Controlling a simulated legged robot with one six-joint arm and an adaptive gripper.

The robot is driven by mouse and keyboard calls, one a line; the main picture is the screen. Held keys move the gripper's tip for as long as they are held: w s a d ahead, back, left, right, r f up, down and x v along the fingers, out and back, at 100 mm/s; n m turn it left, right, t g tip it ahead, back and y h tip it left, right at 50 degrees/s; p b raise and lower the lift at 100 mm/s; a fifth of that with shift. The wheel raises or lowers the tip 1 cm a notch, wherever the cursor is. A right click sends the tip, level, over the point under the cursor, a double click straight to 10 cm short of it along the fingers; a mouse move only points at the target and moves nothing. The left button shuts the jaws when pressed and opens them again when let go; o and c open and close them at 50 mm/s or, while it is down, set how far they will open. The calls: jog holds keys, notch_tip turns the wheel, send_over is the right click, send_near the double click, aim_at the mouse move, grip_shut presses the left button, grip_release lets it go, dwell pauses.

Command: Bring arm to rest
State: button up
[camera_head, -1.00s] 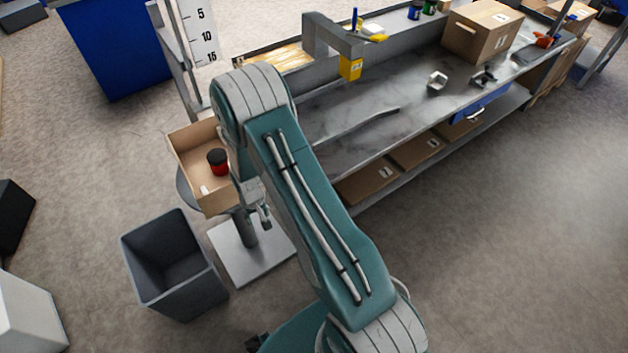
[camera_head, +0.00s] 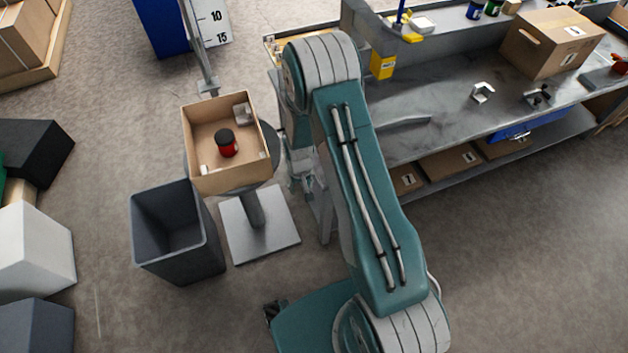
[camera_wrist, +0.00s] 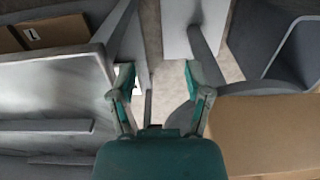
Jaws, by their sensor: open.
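My gripper (camera_wrist: 159,80) is open and empty in the wrist view, its two fingers apart with floor and a metal post behind them. In the head view my arm is folded, and the gripper is mostly hidden behind the arm, beside the round stand. An open cardboard box (camera_head: 201,184) sits on that stand just left of the arm. A red jar with a black lid (camera_head: 227,146) stands in the box with a few small pale items. In the wrist view the box (camera_wrist: 270,125) is at the lower right, apart from the fingers.
A grey workbench (camera_head: 455,105) runs along the right, with a closed carton (camera_head: 548,45) and metal brackets on it. A dark grey bin (camera_head: 165,235) stands left of the stand's base plate (camera_head: 262,228). Blocks lie at the far left. Floor at the lower right is clear.

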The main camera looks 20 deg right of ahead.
jog(key=s+r+t, duration=0.3)
jog(key=r, duration=2.4)
jog(key=s+r+t, duration=0.2)
jog(key=s+r, duration=1.4)
jog(key=s, duration=0.3)
jog(key=shift+s+t, duration=0.3)
jog(key=shift+s, duration=0.1)
